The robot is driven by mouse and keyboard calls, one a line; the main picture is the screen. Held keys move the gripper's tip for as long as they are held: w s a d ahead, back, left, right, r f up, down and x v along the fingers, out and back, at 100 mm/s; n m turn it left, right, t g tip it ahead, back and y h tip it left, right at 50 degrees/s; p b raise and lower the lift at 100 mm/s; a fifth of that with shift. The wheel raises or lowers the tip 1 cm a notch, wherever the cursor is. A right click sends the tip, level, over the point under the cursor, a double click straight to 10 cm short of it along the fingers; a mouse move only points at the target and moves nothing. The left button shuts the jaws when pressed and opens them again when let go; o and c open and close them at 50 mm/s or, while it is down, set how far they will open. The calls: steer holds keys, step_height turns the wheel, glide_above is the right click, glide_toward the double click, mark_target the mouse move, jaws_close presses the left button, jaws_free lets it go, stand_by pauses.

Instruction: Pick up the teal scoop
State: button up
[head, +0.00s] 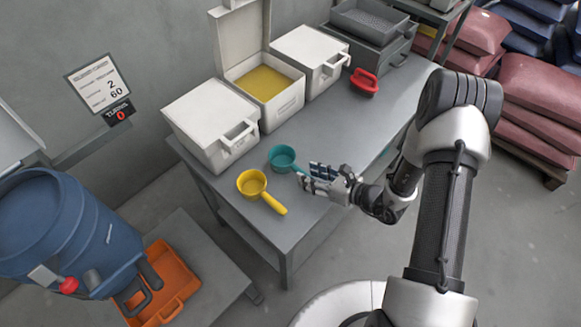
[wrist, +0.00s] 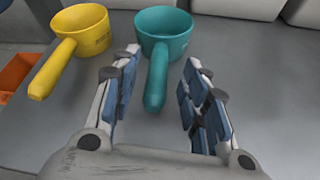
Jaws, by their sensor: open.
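The teal scoop (head: 283,157) sits on the grey table, its cup upright and its handle pointing toward my gripper (head: 313,177). In the wrist view the teal scoop (wrist: 166,36) is straight ahead, and its handle reaches back between my fingers. My gripper (wrist: 158,84) is open, with one blue-padded finger to the left of the handle and the others to the right. I see gaps on both sides, so it holds nothing. In the head view the fingers hide part of the handle.
A yellow scoop (head: 251,183) lies close on the left, also in the wrist view (wrist: 80,27). White bins (head: 208,122) stand behind, one open with yellow contents (head: 264,83). The table (head: 330,128) is clear to the right of the scoop.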

mark_target(293, 168)
steer(key=shift+b+x, duration=0.3)
steer(key=shift+x, duration=1.15)
steer(key=shift+s+r, duration=0.1)
steer(key=shift+c, duration=0.2)
jaws_close()
